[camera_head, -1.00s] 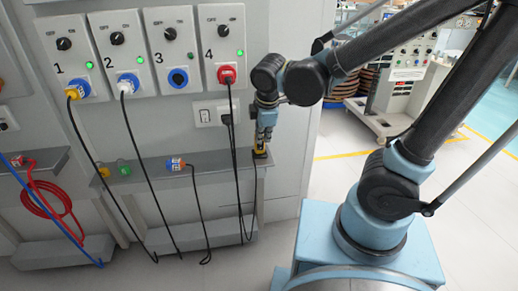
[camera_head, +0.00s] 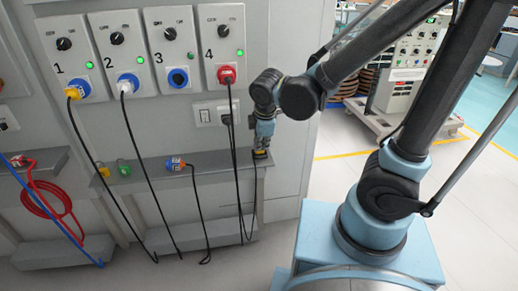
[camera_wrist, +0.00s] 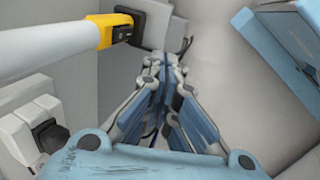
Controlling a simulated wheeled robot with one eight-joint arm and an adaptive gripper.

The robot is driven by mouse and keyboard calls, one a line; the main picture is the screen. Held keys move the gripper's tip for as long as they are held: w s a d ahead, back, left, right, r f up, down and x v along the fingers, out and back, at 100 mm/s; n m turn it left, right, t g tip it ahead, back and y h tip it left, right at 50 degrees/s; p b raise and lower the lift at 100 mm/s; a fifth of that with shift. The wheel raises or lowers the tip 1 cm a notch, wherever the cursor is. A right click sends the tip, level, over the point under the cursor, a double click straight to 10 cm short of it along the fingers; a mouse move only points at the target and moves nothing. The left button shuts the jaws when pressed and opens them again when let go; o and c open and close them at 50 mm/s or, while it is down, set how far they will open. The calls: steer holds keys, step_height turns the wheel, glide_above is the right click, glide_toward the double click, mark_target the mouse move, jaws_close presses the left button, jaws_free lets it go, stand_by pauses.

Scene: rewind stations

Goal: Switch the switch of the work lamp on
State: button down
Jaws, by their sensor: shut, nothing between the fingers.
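The work lamp appears in the wrist view as a pale tube (camera_wrist: 50,47) with a yellow collar (camera_wrist: 105,30) and a black end that carries a small switch (camera_wrist: 123,34). The black end meets a grey plate. In the head view a yellow and black part of the lamp (camera_head: 261,154) shows at the right end of the wall shelf; the rest is hidden behind my arm. My gripper (camera_wrist: 163,62) is shut and empty, its fingertips beside the black end, to its right in the wrist view. The head view shows my gripper (camera_head: 263,143) just above the shelf end. Contact with the switch cannot be told.
The shelf (camera_head: 215,161) holds a plug with a hanging cable (camera_head: 178,164). A wall switch and socket (camera_head: 207,115) with a black plug is close by on the left. Numbered panels are above.

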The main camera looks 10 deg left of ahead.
steer(key=shift+w+a+f, duration=0.4)
steer(key=shift+w+f, duration=0.45)
steer(key=shift+f, duration=0.15)
steer(key=shift+w+a+f, duration=0.35)
steer(key=shift+w+f, duration=0.55)
steer(key=shift+f, duration=0.05)
steer(key=shift+w+a+f, duration=0.4)
steer(key=shift+w+f, duration=0.45)
steer(key=shift+f, duration=0.15)
steer(key=shift+w, duration=0.1)
steer(key=shift+w+a+f, duration=0.15)
steer(key=shift+w+f, duration=0.1)
steer(key=shift+r, duration=0.15)
steer(key=shift+r, duration=0.7)
